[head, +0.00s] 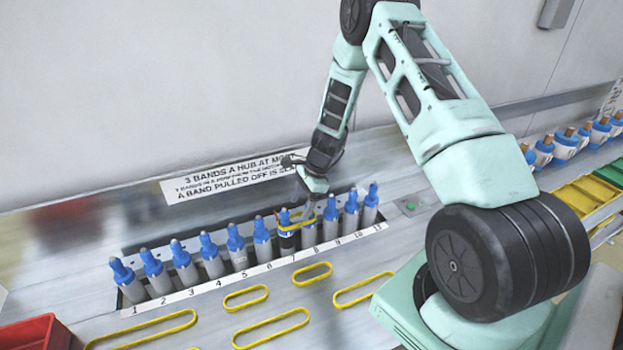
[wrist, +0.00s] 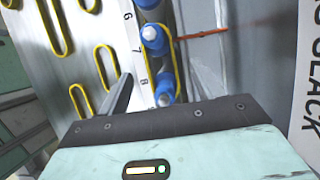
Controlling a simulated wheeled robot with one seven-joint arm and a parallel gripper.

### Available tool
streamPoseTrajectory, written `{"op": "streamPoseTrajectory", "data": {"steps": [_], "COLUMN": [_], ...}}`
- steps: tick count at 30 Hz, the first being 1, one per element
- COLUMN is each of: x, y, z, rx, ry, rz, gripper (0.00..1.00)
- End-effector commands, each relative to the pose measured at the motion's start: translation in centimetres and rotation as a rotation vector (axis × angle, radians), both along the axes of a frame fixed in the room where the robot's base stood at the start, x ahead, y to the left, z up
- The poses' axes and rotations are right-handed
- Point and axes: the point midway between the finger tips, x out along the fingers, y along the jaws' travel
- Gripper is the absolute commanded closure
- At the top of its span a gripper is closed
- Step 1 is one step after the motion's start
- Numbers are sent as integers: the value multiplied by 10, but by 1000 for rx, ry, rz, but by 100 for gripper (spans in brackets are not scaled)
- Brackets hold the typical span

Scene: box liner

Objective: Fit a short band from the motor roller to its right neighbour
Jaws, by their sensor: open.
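The roller at number 7 (head: 286,241) has a dark body and blue top, unlike its grey neighbours; I take it for the motor roller. Its right neighbour, roller 8 (head: 309,236), is grey with a blue top. A short yellow band (head: 300,226) lies around the tops of both. In the wrist view the band (wrist: 178,60) runs round the two blue tops; its near end is partly hidden by my gripper. My gripper (wrist: 160,88) is open, its fingers on either side of roller 8's top. In the head view my gripper (head: 314,188) is just above these rollers, fingertips hard to make out.
Other blue-topped rollers stand in the numbered row on both sides. Loose yellow bands, short (head: 312,273) and long (head: 270,328), lie on the metal deck in front. A red bin (head: 35,333) is at lower left. An orange rod (wrist: 203,32) shows beside the row.

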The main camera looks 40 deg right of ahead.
Motion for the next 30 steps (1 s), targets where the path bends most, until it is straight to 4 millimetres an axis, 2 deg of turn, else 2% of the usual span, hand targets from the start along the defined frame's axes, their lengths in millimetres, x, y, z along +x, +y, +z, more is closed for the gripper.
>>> {"op": "streamPoseTrajectory", "data": {"steps": [18, 24, 30], "x": [-14, -16, -17], "y": [-49, -58, -59], "z": [121, 144, 149], "rx": [-2, -2, 0], "ry": [-5, -3, -1], "rz": [0, 1, 0], "gripper": [34, 34, 34]}}
